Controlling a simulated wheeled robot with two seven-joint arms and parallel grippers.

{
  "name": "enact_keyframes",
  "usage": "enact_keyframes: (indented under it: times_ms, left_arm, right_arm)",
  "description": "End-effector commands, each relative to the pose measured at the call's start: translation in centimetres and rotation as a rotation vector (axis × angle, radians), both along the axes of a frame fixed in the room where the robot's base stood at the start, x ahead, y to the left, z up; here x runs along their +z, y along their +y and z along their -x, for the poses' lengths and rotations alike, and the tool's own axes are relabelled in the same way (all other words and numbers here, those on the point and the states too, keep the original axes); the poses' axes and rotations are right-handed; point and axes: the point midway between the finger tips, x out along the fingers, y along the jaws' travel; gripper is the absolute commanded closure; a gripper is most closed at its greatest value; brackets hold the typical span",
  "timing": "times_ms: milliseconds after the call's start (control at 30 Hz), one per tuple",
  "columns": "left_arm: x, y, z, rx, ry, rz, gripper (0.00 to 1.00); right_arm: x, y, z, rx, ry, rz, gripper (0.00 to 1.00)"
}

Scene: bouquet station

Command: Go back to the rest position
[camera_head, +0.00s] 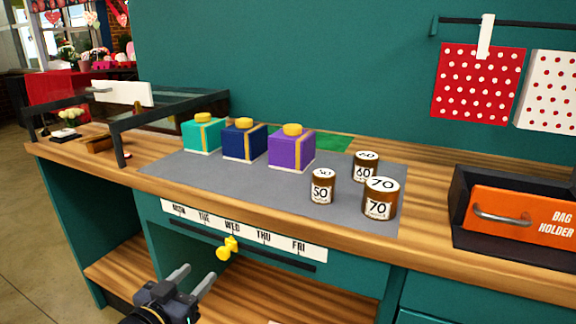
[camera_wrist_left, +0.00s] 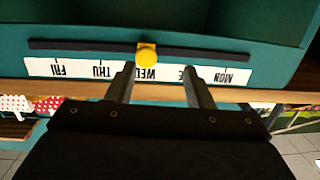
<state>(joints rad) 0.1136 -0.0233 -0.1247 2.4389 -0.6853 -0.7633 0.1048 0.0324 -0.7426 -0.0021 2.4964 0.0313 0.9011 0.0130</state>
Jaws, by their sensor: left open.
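My left gripper (camera_head: 195,279) is open and empty, in front of the counter and below the weekday strip (camera_head: 245,234). In the left wrist view my left gripper (camera_wrist_left: 158,78) has its two fingers apart. The yellow slider knob (camera_head: 228,247) sits on a dark rail under the strip, near WED. The knob (camera_wrist_left: 147,55) also shows in the left wrist view, beyond and between the fingertips, with nothing holding it. My right gripper is in neither view.
A teal box (camera_head: 203,135), a navy box (camera_head: 242,143) and a purple box (camera_head: 290,151) stand on the grey mat (camera_head: 250,180). Canisters marked 50 (camera_head: 322,189), 60 (camera_head: 366,166) and 70 (camera_head: 381,200) stand to their right. An orange bag holder (camera_head: 522,218) is at far right.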

Motion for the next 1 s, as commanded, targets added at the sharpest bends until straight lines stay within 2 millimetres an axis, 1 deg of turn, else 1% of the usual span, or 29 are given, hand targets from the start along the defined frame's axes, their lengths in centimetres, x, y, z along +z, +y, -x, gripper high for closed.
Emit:
enact_keyframes:
  times_ms: [33, 67, 133, 167, 200, 267, 300, 367, 400, 500, 800, 833, 1000]
  left_arm:
    - [0.1, 0.9, 0.5, 0.043, 0.046, -0.008, 0.53]
    - [-0.1, 1.4, 0.9, 0.073, 0.087, -0.010, 0.53]
    - [-0.8, 2.7, 2.4, 0.140, 0.200, -0.005, 0.53]
    - [-1.1, 3.1, 3.2, 0.166, 0.252, 0.003, 0.53]
    - [-1.6, 3.4, 4.4, 0.193, 0.323, 0.017, 0.53]
    - [-2.4, 3.7, 6.4, 0.223, 0.430, 0.045, 0.53]
    - [-2.8, 3.6, 7.8, 0.233, 0.497, 0.062, 0.53]
    - [-3.5, 3.2, 9.9, 0.238, 0.590, 0.092, 0.53]
    - [-3.8, 2.8, 11.1, 0.235, 0.644, 0.112, 0.53]
    - [-4.4, 1.7, 14.1, 0.215, 0.759, 0.153, 0.53]
    - [-5.0, -2.3, 22.0, 0.089, 1.024, 0.242, 0.53]
    - [-3.2, -2.2, 21.7, 0.093, 1.023, 0.240, 0.53]
    - [0.6, -2.1, 21.6, 0.096, 1.022, 0.238, 0.53]
  right_arm:
    - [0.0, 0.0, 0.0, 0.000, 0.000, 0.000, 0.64]
    - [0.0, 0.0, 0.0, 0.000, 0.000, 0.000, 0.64]
    - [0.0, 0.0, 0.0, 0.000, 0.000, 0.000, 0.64]
    - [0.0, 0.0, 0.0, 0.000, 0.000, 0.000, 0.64]
    - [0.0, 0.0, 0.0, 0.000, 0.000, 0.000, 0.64]
    - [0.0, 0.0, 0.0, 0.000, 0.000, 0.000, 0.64]
    - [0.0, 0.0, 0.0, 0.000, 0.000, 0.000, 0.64]
    - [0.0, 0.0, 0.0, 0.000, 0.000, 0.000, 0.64]
    - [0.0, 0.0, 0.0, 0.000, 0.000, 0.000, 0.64]
    - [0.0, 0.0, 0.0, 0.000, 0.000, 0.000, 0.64]
    - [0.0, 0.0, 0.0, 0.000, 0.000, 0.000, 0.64]
    - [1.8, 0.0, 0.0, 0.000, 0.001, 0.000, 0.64]
    - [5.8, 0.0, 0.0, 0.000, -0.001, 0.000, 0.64]
